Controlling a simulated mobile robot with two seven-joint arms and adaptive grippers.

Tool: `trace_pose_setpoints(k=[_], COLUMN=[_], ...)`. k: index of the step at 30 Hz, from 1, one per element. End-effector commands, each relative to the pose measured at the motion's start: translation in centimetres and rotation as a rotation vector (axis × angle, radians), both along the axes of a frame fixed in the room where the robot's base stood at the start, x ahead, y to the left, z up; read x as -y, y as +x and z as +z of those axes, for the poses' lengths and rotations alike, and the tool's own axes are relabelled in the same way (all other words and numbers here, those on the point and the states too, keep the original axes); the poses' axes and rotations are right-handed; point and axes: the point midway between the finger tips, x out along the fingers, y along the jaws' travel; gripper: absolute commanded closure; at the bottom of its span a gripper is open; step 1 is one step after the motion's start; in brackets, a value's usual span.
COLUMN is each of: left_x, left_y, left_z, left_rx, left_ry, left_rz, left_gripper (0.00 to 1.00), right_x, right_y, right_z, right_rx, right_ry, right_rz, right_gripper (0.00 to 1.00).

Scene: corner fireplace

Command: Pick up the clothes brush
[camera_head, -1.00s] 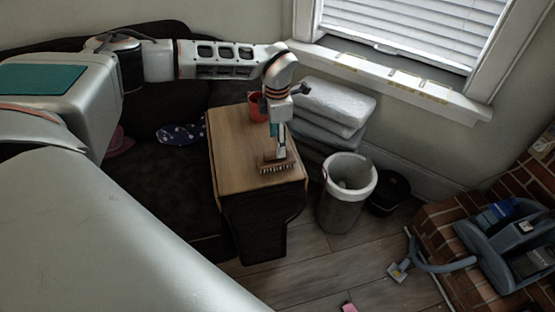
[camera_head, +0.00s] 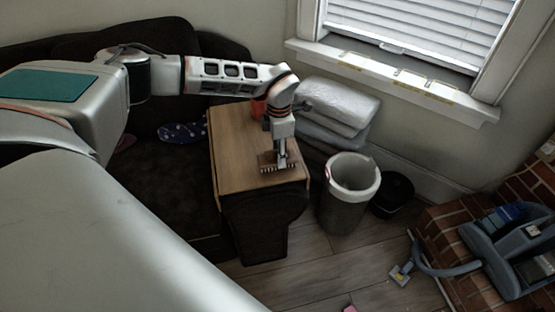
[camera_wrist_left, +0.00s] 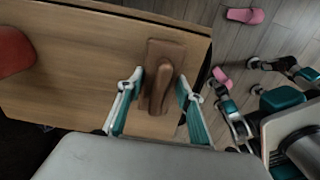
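The clothes brush (camera_head: 266,162) lies bristles down near the front end of the wooden board on the sofa arm. In the left wrist view its brown wooden back and raised handle (camera_wrist_left: 165,60) show. My left gripper (camera_head: 281,163) points down over the brush. In the left wrist view my left gripper (camera_wrist_left: 160,82) is open, with one teal finger on each side of the handle and gaps visible. My right gripper (camera_wrist_left: 265,88) shows at the right of the left wrist view with its fingers apart, away from the brush; it is not seen in the head view.
A red cup (camera_head: 259,107) stands at the back of the wooden board (camera_head: 232,140). Folded white bedding (camera_head: 340,105), a grey bin (camera_head: 348,200) and a black bowl-like container (camera_head: 393,193) are to the right. A vacuum cleaner (camera_head: 515,245) stands by the bricks. Pink slippers (camera_wrist_left: 245,16) lie on the floor.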

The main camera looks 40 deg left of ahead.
Motion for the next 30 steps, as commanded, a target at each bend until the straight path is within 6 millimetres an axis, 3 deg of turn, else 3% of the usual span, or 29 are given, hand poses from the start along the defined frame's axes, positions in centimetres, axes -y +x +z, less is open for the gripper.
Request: trace_pose_setpoints(k=[8,13,30], left_x=[0.0,0.0,0.0], left_y=[0.0,0.1,0.1], left_z=[0.1,2.0,16.4], left_rx=[-0.001,0.004,0.006], left_ry=[0.000,0.000,-0.001], left_rz=[0.000,0.000,0.000], left_gripper=[0.88,0.88,0.88], right_x=[0.0,0.0,-0.7], right_y=[0.0,0.3,0.5], right_z=[0.0,0.6,2.9], right_rx=[0.000,0.009,0.018], right_ry=[0.000,0.002,0.033], right_rz=[0.000,-0.001,-0.005], right_gripper=[0.60,0.60,0.60])
